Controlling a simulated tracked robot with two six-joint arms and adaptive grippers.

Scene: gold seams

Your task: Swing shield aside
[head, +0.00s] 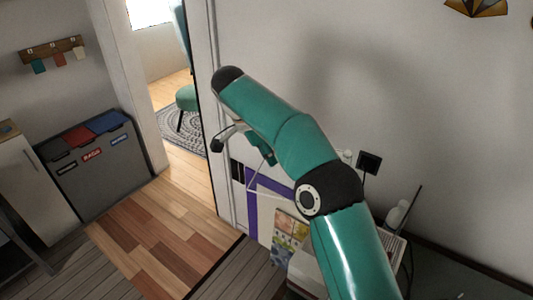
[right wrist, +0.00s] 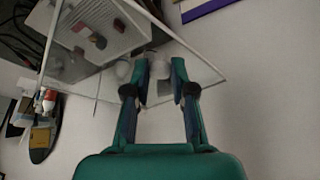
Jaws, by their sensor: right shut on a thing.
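The shield is a clear panel with thin pale edges. In the right wrist view the shield (right wrist: 213,97) spans the upper half, with a corner near the fingers. In the head view only a thin pale edge of the shield (head: 272,190) shows, below my right gripper (head: 240,148), and the arm hides much of it. My right gripper also shows in the right wrist view (right wrist: 160,78), its two fingers at the shield with a gap between the tips. It is shut on the shield; the exact contact point is hard to see. My left gripper is in neither view.
Behind the panel is a pale box (right wrist: 98,38) with small dark and reddish parts. A board with bottles or tools (right wrist: 45,125) lies at the left. In the head view a bin with coloured lids (head: 95,165) stands left of the doorway. The wooden floor (head: 150,240) is clear.

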